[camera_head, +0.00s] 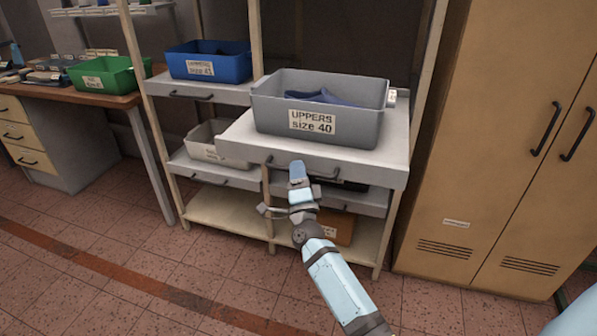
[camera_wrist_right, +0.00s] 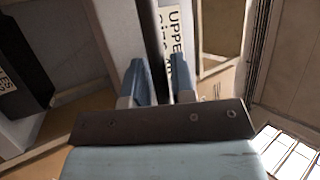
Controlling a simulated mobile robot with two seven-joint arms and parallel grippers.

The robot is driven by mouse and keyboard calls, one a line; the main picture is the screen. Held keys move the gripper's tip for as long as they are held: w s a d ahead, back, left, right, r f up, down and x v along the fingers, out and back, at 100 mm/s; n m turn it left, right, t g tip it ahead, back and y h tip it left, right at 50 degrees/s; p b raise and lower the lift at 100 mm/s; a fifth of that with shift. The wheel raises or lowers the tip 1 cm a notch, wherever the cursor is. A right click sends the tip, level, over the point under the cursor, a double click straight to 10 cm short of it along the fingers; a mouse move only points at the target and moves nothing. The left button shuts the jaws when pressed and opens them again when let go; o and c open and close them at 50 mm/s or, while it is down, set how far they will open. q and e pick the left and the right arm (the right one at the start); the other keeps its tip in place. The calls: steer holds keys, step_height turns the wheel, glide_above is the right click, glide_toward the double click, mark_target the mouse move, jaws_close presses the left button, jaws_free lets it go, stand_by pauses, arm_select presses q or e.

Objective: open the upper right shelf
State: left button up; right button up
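The upper right shelf (camera_head: 245,137) is a light grey sliding tray that stands pulled out in front of the rack. It carries a grey bin (camera_head: 270,112) labelled "UPPERS size 40" with blue pieces in it. A dark bar handle (camera_head: 332,176) runs along the shelf front. My right gripper (camera_head: 298,172) is at this handle, left of its middle, and covers part of it. In the right wrist view, its two blue fingers (camera_wrist_right: 160,82) stand on either side of a dark strip that looks like the handle, with little gap. My left gripper is not in view.
The upper left shelf (camera_head: 215,95) with a blue bin (camera_head: 208,68) is pushed in. Lower shelves sit below, one with a light bin (camera_head: 207,145). A tan cabinet (camera_head: 490,130) stands close on the right. The tiled floor in front is clear.

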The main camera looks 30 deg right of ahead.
steer(key=v, duration=0.7)
steer(key=shift+s, duration=0.15)
steer(key=shift+f, duration=0.1)
